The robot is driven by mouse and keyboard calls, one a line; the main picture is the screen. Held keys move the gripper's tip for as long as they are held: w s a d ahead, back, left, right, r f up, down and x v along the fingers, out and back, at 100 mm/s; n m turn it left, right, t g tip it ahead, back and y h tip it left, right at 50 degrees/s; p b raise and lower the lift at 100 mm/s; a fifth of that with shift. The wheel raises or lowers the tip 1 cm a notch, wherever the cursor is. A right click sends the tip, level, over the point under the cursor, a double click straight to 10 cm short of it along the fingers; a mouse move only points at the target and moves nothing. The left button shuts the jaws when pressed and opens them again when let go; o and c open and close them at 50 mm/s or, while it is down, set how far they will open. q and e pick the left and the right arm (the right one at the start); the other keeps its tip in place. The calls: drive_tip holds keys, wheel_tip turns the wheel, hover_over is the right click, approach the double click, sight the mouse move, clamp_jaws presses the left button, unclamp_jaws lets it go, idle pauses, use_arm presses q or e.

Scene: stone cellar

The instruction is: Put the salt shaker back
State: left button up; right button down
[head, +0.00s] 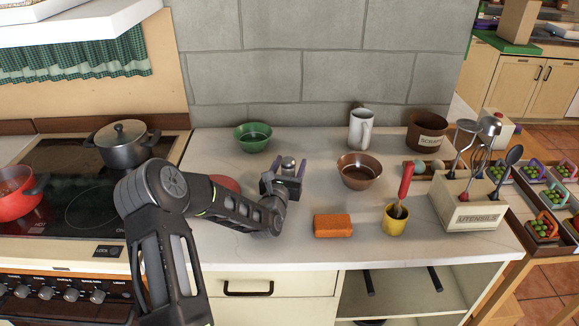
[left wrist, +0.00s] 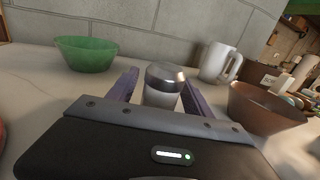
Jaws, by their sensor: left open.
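The salt shaker (head: 288,165), a small pale jar with a silver metal cap, stands upright on the countertop near its middle. In the left wrist view the shaker (left wrist: 163,88) shows between the two purple fingers, its lower part hidden by my gripper body. My left gripper (head: 287,170) is open, with one finger on each side of the shaker. I cannot tell whether either finger touches it. My right gripper is not in view.
A green bowl (head: 252,137) stands behind to the left and a brown bowl (head: 359,171) close on the right. A white pitcher (head: 361,129), orange sponge (head: 333,225), yellow cup (head: 395,219) and utensil box (head: 468,207) stand further right. The stove (head: 80,190) is at left.

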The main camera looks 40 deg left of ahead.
use_arm(q)
drive_tip(key=shift+s+r, duration=0.1)
drive_tip(key=b+v, duration=0.1)
drive_tip(key=v, duration=1.1)
drive_tip(key=shift+b, duration=0.35)
